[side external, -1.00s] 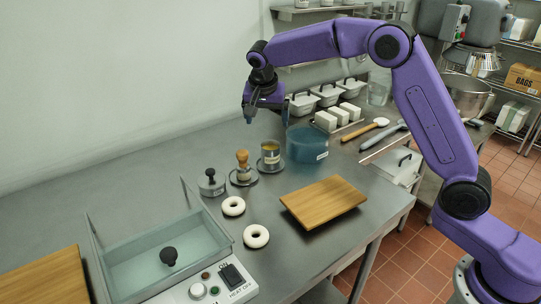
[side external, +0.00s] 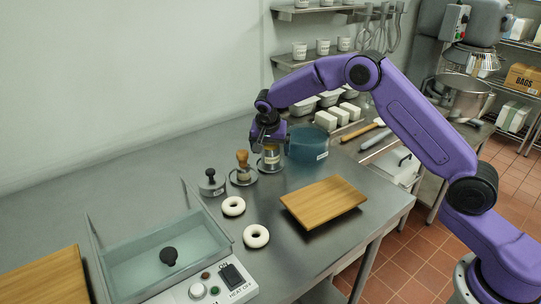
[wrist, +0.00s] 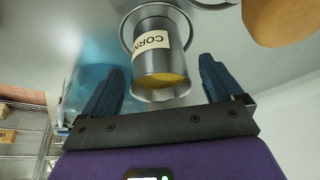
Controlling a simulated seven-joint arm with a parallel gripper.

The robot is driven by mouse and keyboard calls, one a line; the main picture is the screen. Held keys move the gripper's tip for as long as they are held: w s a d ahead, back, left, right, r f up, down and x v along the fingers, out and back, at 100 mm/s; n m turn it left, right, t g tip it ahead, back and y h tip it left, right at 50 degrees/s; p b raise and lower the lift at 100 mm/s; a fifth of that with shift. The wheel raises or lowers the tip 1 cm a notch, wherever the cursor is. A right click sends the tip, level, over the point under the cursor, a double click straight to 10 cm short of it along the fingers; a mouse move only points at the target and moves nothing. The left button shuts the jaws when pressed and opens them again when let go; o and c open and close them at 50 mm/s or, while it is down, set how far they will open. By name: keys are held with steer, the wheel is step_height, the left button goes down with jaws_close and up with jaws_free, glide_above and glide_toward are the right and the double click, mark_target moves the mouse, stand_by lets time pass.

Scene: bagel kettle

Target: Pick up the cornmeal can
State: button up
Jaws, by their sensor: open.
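The cornmeal can (side external: 270,159) is a small metal can with a pale label, standing on a round dark-rimmed base on the steel table. In the wrist view the can (wrist: 160,58) shows its label, reading "CORN", and yellow meal at its open top. My gripper (side external: 266,147) is at the can's upper part in the side view and hides some of it. In the wrist view my gripper (wrist: 163,82) is open, with one blue finger on each side of the can's top. A gap shows between each finger and the can.
A blue translucent tub (side external: 308,143) stands close to the right of the can. A wooden board (side external: 323,202) and two white rings (side external: 256,236) lie nearer the front.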

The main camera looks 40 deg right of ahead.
steer(key=shift+x, duration=1)
steer(key=c, duration=1.3)
steer(key=shift+r, duration=0.1)
